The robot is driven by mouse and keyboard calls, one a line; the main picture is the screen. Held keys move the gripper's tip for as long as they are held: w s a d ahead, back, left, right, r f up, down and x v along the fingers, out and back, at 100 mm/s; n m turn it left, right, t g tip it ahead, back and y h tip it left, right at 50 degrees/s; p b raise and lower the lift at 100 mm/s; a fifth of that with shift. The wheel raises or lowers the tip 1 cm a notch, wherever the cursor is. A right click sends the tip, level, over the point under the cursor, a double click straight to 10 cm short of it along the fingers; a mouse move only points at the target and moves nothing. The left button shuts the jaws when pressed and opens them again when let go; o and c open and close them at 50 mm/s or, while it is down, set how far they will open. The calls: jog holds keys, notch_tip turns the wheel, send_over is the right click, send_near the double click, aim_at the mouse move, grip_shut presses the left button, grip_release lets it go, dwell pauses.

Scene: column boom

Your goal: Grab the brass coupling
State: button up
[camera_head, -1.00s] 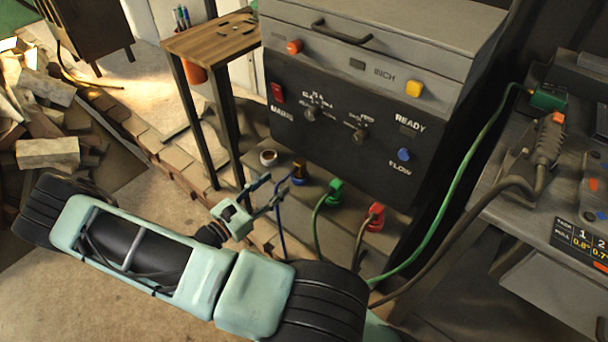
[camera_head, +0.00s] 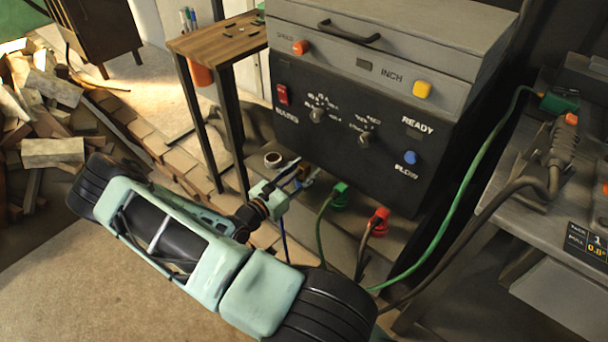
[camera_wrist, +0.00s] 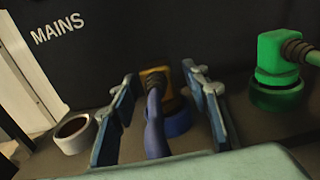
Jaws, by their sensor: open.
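The brass coupling (camera_wrist: 155,80) sits upright in the middle of the wrist view, with a blue collar around its lower part and a blue hose on its near side. It stands low in front of the dark control box. My gripper (camera_wrist: 161,84) is open, with one finger to the left of the coupling and one to the right. Gaps show on both sides, and I cannot see contact. In the head view my gripper (camera_head: 304,171) reaches the coupling's place, and its fingers largely hide the coupling there.
A green coupling (camera_wrist: 277,70) stands close to the right finger. A red coupling (camera_head: 378,221) is farther right. A pale ring-shaped roll (camera_wrist: 74,133) lies left of the left finger. The control box (camera_head: 350,110) rises behind. Green and dark hoses hang at the right.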

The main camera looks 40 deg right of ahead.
jog(key=shift+d, duration=0.1)
jog(key=shift+c, duration=0.7)
grip_shut()
jog(key=shift+r, duration=0.1)
